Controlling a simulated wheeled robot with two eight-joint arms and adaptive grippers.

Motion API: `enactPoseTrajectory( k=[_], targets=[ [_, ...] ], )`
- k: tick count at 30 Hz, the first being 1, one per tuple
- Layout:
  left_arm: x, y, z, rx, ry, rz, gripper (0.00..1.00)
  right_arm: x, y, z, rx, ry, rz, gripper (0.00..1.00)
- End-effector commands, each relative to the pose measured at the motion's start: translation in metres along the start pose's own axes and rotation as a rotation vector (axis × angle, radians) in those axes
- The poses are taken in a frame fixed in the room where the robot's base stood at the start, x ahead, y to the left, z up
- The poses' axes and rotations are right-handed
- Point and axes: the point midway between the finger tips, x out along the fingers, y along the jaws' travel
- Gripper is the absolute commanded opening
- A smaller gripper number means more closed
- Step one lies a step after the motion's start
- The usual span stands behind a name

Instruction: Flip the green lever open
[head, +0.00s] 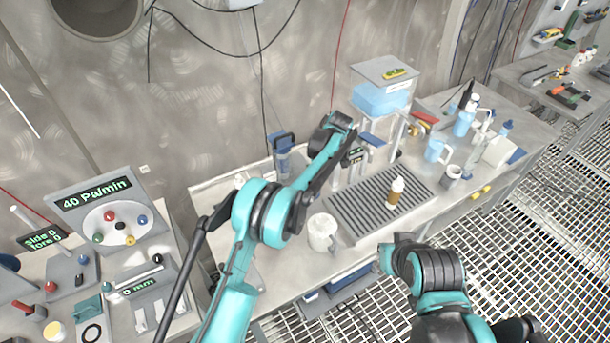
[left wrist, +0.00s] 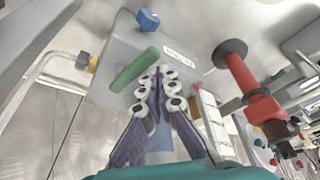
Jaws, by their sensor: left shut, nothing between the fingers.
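The green lever (left wrist: 134,69) shows in the left wrist view as a short bar on the face of a grey box (left wrist: 110,45). It lies slanted, its upper right end near a white label (left wrist: 179,52). My left gripper (left wrist: 160,88) is shut and empty, its fingertips just below and right of the lever. I cannot tell if they touch it. In the head view my left forearm reaches over the bench, and I cannot make out the lever or the left fingertips. My right arm is at the lower right, but its gripper does not show.
A blue knob (left wrist: 148,19) sits above the lever. A red post (left wrist: 248,85) with a dark flange stands to the right. On the bench are a white mug (head: 322,234), a brown bottle (head: 396,192) on a ribbed tray (head: 350,212) and a blue tank (head: 380,99).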

Motion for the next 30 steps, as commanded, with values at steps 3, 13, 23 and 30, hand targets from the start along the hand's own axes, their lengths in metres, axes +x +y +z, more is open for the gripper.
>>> enactPoseTrajectory(
  k=[3,13,23,30],
  targets=[
    [-0.002,0.002,0.005,0.001,-0.001,0.000,0.00,0.001,0.000,0.001,0.000,0.000,0.000,0.00],
    [-0.004,0.006,0.013,0.002,-0.001,0.001,0.00,0.002,0.000,0.001,0.000,0.000,0.000,0.00],
    [-0.006,0.007,0.017,0.003,-0.003,0.003,0.00,0.002,0.000,0.001,0.000,0.000,0.000,0.00],
    [-0.006,0.007,0.018,0.004,-0.004,0.003,0.00,0.002,0.000,0.001,0.000,0.000,0.000,0.00]
  ],
)
